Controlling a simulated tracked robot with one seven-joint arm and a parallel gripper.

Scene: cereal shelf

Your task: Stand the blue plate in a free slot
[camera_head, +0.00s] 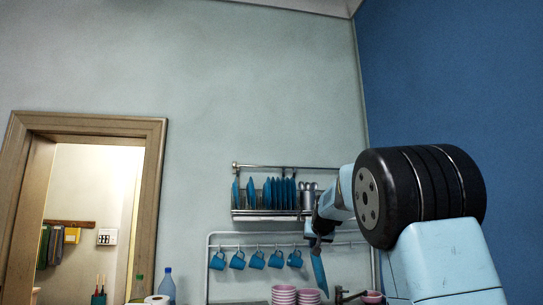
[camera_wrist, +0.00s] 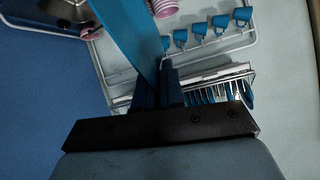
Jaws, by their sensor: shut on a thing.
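My gripper (camera_head: 317,238) is shut on the blue plate (camera_head: 320,272), which hangs below it nearly edge-on, slightly tilted, in front of the wall. In the wrist view, the plate (camera_wrist: 130,32) rises from between the fingers (camera_wrist: 159,82) as a long blue band. The wall rack (camera_head: 287,213) is behind and to the left of my gripper. It holds several blue plates on edge, with gaps among those on its left side. In the wrist view, the rack (camera_wrist: 207,78) lies right of the fingers, partly hidden by the gripper body.
Several blue mugs (camera_head: 256,260) hang from a rail below the rack. Stacked pink bowls (camera_head: 284,294), a tap (camera_head: 345,296) and bottles (camera_head: 167,285) stand below. Metal cups (camera_head: 308,192) occupy the rack's right end. A blue wall (camera_head: 455,90) bounds the right; a doorway (camera_head: 150,210) is left.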

